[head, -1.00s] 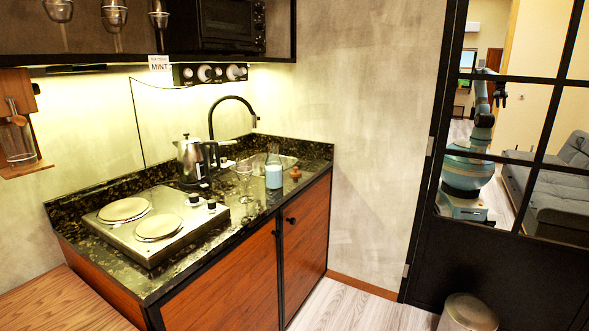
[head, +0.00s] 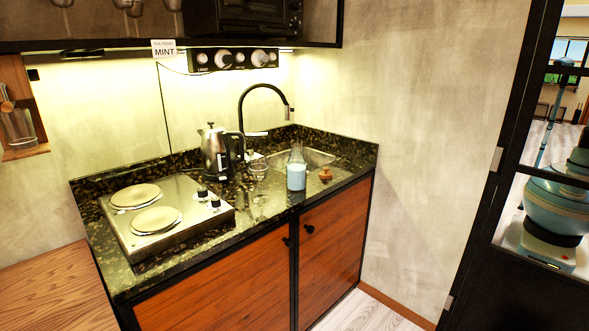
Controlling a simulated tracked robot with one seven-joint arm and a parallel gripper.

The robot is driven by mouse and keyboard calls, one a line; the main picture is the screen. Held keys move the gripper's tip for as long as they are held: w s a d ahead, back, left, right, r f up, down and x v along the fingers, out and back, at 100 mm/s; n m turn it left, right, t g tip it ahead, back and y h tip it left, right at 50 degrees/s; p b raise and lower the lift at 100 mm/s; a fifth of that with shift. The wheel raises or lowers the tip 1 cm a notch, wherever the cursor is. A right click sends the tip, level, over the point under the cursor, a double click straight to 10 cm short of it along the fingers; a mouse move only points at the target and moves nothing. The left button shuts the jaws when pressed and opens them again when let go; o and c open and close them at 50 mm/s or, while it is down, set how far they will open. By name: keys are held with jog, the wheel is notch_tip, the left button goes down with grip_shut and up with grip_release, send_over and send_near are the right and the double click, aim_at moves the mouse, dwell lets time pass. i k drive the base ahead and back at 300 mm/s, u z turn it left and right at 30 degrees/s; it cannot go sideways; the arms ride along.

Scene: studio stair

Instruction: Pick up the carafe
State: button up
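The carafe (head: 296,170) appears to be the clear glass bottle with pale blue contents. It stands upright on the dark speckled counter (head: 265,207), near the front edge and in front of the sink. Its narrow neck is clear and looks open. A small reddish-brown object (head: 325,174), possibly a stopper, sits to its right. My gripper is not in view, and nothing is touching the carafe.
A stemmed glass (head: 258,178) stands just left of the carafe. A steel kettle (head: 217,152) and a black tap (head: 265,93) are behind. A two-plate hob (head: 180,236) fills the counter's left. A teal machine (head: 557,205) shows through the panes at right.

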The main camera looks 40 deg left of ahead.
aim_at(296, 166)
jog(key=u, duration=0.4)
jog(key=i, duration=1)
jog(key=u, duration=1)
jog(key=i, duration=0.9)
jog(key=u, duration=0.35)
jog(key=k, duration=0.8)
jog(key=u, duration=0.2)
jog(key=i, duration=0.8)
jog(key=z, duration=0.1)
